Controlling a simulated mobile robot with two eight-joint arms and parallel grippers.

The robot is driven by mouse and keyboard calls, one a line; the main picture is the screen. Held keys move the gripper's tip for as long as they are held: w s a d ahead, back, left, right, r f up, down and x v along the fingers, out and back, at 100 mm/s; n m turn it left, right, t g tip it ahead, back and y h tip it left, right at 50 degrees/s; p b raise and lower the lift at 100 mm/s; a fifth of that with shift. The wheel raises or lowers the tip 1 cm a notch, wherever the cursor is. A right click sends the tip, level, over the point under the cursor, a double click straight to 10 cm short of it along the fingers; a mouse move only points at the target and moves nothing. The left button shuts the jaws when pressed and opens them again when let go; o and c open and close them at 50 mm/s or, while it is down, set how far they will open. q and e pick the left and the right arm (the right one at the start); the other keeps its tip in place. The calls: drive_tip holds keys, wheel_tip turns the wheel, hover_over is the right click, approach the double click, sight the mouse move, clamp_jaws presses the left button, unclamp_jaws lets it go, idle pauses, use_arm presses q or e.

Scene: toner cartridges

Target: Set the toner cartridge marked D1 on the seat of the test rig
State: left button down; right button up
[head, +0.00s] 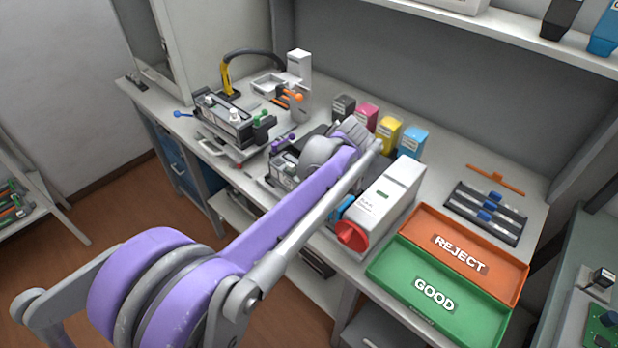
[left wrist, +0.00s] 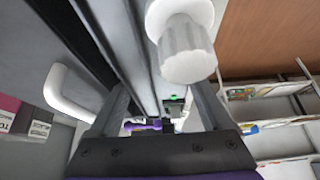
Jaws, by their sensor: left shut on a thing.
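My left arm crosses the head view, and its wrist hides its gripper there. In the left wrist view my left gripper (left wrist: 160,90) is shut on a long grey thing (left wrist: 148,60) between its fingers; I cannot tell whether this is the D1 cartridge, as no such mark is readable. A white ribbed knob (left wrist: 186,50) and a white handle (left wrist: 72,95) are close to the fingers. In the head view a dark unit with purple knobs (head: 284,139) is partly hidden under my wrist. A grey unit with white knobs (head: 230,118) stands left of it. I cannot tell which is the test rig.
Several toner boxes (head: 389,131) stand behind my wrist. A white box with a red knob (head: 385,200) stands right of my forearm. Orange REJECT (head: 487,285) and green GOOD (head: 385,274) trays lie at the right front, with a dark rack (head: 507,229) behind.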

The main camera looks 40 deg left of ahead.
use_arm(q)
drive_tip(key=shift+f, duration=0.45)
idle(1.1)
unclamp_jaws()
drive_tip(key=v, duration=1.1)
drive_tip(key=shift+p, duration=0.35)
drive_tip(key=shift+s+a+f, duration=0.1)
